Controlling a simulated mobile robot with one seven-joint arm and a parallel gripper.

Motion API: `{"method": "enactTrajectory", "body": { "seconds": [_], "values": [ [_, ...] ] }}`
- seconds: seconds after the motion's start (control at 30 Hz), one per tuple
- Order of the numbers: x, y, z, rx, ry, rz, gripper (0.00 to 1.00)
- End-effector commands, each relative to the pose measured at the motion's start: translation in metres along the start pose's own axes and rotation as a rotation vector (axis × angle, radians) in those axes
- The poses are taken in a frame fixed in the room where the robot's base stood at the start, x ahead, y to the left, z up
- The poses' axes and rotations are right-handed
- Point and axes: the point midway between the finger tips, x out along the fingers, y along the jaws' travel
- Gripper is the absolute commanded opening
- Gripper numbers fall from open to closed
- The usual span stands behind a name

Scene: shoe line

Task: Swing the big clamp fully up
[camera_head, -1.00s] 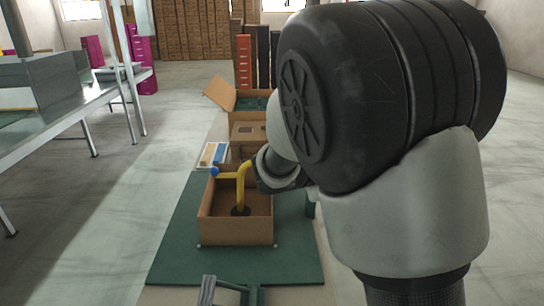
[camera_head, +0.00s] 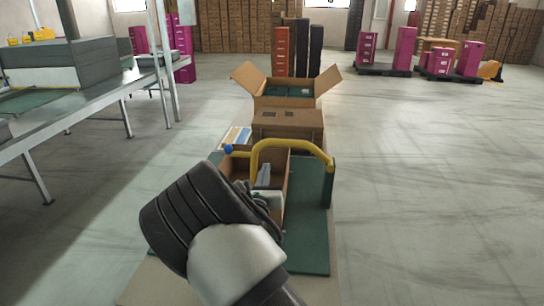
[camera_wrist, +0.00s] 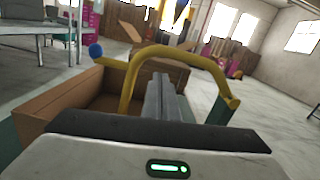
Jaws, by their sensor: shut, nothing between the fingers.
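The big clamp (camera_head: 290,144) is a thick yellow bent bar with a blue knob (camera_head: 228,149) on its left end. One leg bends down into the open cardboard box (camera_head: 213,166); its foot is hidden now. Its right end meets a green post (camera_head: 327,190) beside the box. In the wrist view the clamp (camera_wrist: 185,52) arches across the middle, its knob (camera_wrist: 95,50) at upper left. My gripper (camera_head: 264,172) is shut and empty, its grey fingers (camera_wrist: 158,76) under the arch, right of the down-leg. I cannot tell whether they touch the bar.
A closed carton (camera_head: 288,124) and an open-flapped carton (camera_head: 290,98) stand behind the box. A green board (camera_head: 308,240) lies beneath the box. A metal bench (camera_head: 90,95) stands at left. The floor at right is clear up to the pink stacks (camera_head: 404,48).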

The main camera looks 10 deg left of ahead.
Motion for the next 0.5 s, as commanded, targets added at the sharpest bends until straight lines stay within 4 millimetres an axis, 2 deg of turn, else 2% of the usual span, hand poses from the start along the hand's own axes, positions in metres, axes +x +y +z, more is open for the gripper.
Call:
{"method": "enactTrajectory", "body": {
  "seconds": [0.23,0.5],
  "values": [
    [0.011,-0.001,-0.001,0.002,0.0,-0.003,0.0],
    [0.059,-0.002,-0.002,0.003,-0.002,-0.004,0.0]
  ]
}}
